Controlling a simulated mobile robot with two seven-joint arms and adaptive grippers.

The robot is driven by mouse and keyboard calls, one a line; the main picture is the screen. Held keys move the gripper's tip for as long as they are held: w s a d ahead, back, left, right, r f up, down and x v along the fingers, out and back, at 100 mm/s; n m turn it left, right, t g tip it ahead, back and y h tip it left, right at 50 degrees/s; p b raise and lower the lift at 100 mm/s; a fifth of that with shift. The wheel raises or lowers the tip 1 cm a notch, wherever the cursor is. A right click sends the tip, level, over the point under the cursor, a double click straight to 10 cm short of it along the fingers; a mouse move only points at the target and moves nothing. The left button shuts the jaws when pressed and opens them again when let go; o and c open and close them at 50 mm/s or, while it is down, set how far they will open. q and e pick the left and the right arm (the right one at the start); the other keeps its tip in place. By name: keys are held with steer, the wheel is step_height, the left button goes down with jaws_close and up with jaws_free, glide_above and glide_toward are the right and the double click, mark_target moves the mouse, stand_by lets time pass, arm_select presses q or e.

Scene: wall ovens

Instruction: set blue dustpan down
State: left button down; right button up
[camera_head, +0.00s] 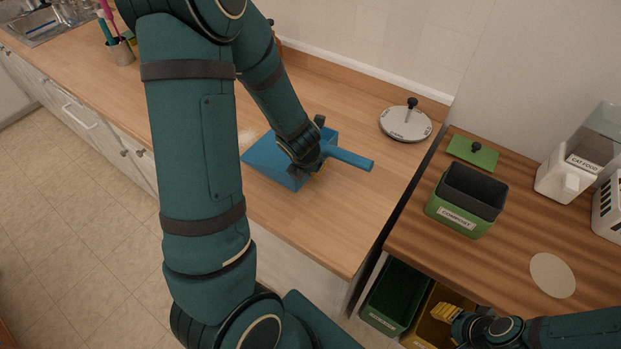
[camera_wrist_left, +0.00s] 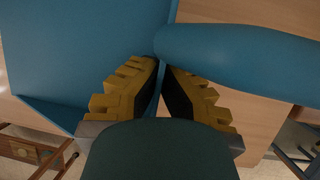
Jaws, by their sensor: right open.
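The blue dustpan (camera_head: 268,160) is at the wooden counter (camera_head: 340,215), its pan to the left and its handle (camera_head: 350,158) pointing right. I cannot tell whether it rests fully on the counter. My left gripper (camera_head: 318,170) is at the joint of pan and handle, partly hidden by my wrist. In the left wrist view, its yellow fingers (camera_wrist_left: 163,66) close in on the back edge of the dustpan (camera_wrist_left: 85,45), just below the handle. My right gripper (camera_head: 455,312) is open and empty at the lower right, near the bins below the right-hand counter.
A green compost bin (camera_head: 466,200), a green lid (camera_head: 473,152) and a cat food container (camera_head: 572,172) stand on the right-hand counter. A utensil cup (camera_head: 121,52) stands at the far left. Counter in front of the handle is clear.

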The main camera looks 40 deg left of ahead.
arm_select(q)
step_height(320, 180, down, 4)
steer(key=b, duration=0.2)
steer(key=shift+r+b, duration=0.1)
steer(key=shift+b, duration=0.25)
steer(key=shift+r, duration=0.15)
steer(key=c, duration=1.6)
jaws_free()
steer(key=shift+f, duration=0.2)
steer(key=o, duration=0.5)
steer(key=shift+c, duration=0.2)
steer(key=shift+r, duration=0.1)
